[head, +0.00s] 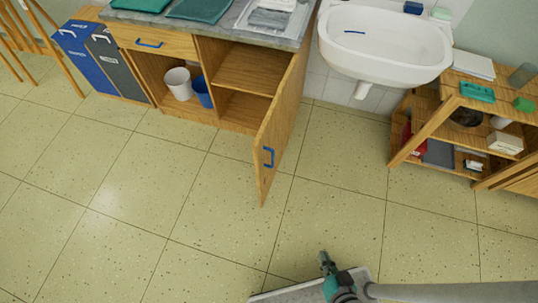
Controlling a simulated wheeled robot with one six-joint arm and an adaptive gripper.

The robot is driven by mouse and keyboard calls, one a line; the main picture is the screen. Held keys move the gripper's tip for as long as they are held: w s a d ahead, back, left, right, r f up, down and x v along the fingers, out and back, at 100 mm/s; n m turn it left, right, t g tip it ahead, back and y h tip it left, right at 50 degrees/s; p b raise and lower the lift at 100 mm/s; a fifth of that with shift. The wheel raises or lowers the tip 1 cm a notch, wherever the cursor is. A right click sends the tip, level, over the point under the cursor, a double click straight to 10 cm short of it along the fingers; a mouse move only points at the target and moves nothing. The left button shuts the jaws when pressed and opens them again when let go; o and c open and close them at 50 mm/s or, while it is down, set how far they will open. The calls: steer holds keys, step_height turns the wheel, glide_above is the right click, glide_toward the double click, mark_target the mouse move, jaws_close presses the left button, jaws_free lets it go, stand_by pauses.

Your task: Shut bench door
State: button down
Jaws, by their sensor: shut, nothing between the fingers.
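The wooden bench (153,36) stands at the upper left, under a grey top. Its door (277,128) is wide open, hinged at the right side and swung out toward me. A blue handle (268,157) is on the door near its free edge. Inside the open bench are shelves, a white bucket (178,83) and a blue bucket (203,92). My gripper (325,258) is at the bottom, right of centre, shut and empty. It is apart from the door, nearer to me and to its right.
A white sink (385,42) hangs on the wall right of the bench. A wooden shelf unit (447,105) with several items stands at the right. Blue and grey bins (85,58) and an easel stand at the left. The tiled floor in front is clear.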

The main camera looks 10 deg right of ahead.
steer(key=w+a+f+m+g+y, duration=0.2)
steer(key=w+f+y, duration=0.1)
steer(key=w+f, duration=0.4)
steer(key=t+y, duration=0.1)
steer(key=y, duration=1.1)
glide_toward(261, 154)
steer(key=x, duration=0.7)
steer(key=shift+a, duration=0.15)
steer(key=shift+a, duration=0.1)
